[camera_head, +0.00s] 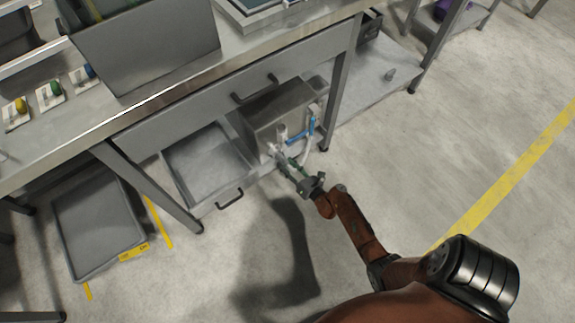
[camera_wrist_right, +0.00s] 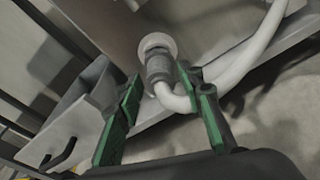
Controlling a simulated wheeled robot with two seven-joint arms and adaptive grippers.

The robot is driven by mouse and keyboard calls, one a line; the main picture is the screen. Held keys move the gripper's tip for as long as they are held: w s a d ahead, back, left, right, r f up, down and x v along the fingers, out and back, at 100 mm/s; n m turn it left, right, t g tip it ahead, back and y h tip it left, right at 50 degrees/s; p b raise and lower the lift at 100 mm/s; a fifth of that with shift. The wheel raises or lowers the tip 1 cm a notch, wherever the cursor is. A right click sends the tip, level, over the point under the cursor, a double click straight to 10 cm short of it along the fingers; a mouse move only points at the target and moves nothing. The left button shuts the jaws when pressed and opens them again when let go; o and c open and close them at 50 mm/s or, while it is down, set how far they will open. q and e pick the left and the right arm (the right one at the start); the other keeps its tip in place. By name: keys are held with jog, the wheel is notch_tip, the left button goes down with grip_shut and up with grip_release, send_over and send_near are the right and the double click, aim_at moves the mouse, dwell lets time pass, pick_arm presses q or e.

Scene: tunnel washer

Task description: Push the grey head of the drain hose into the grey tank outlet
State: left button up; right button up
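The metal tank (camera_head: 272,114) sits on the low shelf under the bench. In the right wrist view, the grey hose head (camera_wrist_right: 159,66) is lined up with the pale round outlet (camera_wrist_right: 157,42) and meets it; how deep it sits I cannot tell. The white drain hose (camera_wrist_right: 234,66) bends from the head and loops right. My right gripper (camera_wrist_right: 163,90), with green fingers, is around the head's near end. A gap shows at the left finger, and the right finger is close to or touching the hose. The gripper also shows at the tank front (camera_head: 289,166). My left gripper is out of view.
Blue fittings (camera_head: 300,129) stand beside the outlet. A bench leg (camera_head: 342,88) rises right of the tank, and a drawer handle (camera_head: 254,90) projects above. The floor right is clear.

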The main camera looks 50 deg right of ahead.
jog(key=shift+o, duration=0.7)
jog(key=shift+s, duration=0.2)
jog(key=v, duration=0.7)
